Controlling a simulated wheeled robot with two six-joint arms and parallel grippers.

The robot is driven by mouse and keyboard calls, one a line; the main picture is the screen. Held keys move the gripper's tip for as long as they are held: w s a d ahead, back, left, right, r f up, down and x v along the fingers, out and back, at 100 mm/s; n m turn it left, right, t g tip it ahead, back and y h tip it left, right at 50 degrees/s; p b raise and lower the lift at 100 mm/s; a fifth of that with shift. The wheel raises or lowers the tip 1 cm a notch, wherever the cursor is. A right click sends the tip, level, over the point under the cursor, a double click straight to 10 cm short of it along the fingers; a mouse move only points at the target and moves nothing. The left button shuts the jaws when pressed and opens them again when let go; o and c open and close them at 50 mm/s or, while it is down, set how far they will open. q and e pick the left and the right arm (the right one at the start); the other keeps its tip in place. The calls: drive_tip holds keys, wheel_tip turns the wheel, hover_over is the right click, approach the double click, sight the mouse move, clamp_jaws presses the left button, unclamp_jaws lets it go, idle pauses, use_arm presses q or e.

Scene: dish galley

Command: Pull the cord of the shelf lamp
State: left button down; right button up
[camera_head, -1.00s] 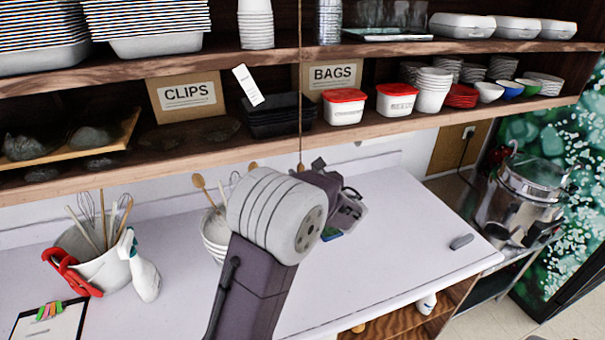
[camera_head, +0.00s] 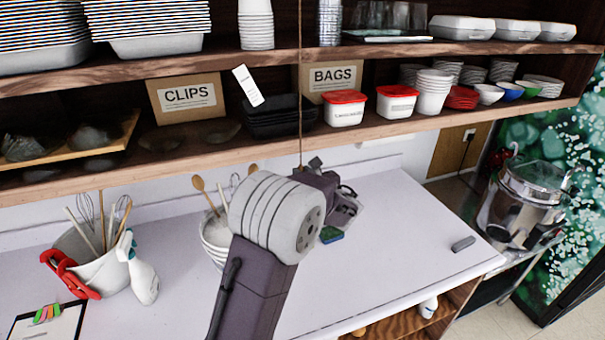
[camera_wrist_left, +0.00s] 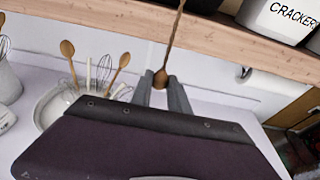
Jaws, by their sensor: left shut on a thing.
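The lamp's thin brown cord (camera_head: 300,95) hangs straight down in front of the shelves in the head view. In the left wrist view the cord (camera_wrist_left: 174,40) ends in a small wooden bead (camera_wrist_left: 161,77). My left gripper (camera_wrist_left: 161,86) has its two grey fingers shut on the bead, just below the lower shelf's front edge. In the head view my left gripper (camera_head: 318,164) is mostly hidden behind my own wrist. The lamp itself is out of view. My right gripper is not in view.
The lower shelf (camera_head: 230,149) runs above the counter, with boxes, red-lidded tubs (camera_head: 397,101) and bowls. The counter's right part is mostly clear.

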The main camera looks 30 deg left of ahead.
use_arm(q)
drive_tip(key=shift+f, duration=0.15)
drive_tip(key=c, duration=1)
unclamp_jaws()
drive_tip(key=shift+b, duration=0.3)
drive_tip(key=v, duration=0.8)
drive_tip(key=shift+p, duration=0.3)
